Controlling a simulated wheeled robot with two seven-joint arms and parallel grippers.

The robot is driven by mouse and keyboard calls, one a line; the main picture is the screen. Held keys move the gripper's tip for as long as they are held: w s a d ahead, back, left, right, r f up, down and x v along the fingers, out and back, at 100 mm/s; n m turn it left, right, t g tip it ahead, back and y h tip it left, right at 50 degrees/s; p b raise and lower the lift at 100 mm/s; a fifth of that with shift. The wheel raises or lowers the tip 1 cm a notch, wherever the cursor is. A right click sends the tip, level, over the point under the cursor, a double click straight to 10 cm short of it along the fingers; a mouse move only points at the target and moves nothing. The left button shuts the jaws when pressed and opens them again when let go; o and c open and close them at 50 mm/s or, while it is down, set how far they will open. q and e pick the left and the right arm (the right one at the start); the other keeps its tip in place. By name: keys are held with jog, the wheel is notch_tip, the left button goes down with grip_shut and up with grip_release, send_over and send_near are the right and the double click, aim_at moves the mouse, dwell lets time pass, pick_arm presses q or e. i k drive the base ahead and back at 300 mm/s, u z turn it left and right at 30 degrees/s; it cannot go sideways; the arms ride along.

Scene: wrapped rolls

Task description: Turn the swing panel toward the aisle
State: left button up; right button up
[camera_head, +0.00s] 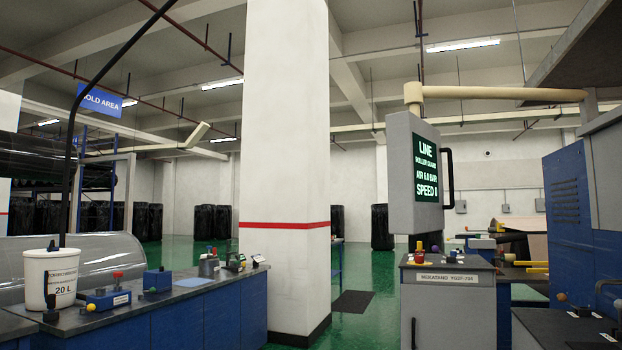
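The swing panel (401,180) is a grey box hanging from a cream overhead arm (500,93) at the right of the head view. Its dark screen (427,170) with green-white text shows at a slant on its right-hand side. A black bar handle (449,175) stands upright along the panel's right edge. Neither of my grippers shows in the head view.
A white pillar (285,180) with a red stripe stands in the middle. A blue bench (180,325) with a white bucket (51,278) is at left. A grey cabinet (450,310) stands below the panel. Green floor (365,270) with a dark mat (353,303) lies between.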

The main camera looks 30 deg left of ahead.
aim_at(417, 206)
jog(key=u, duration=0.55)
jog(key=i, duration=2.6)
jog(key=u, duration=0.05)
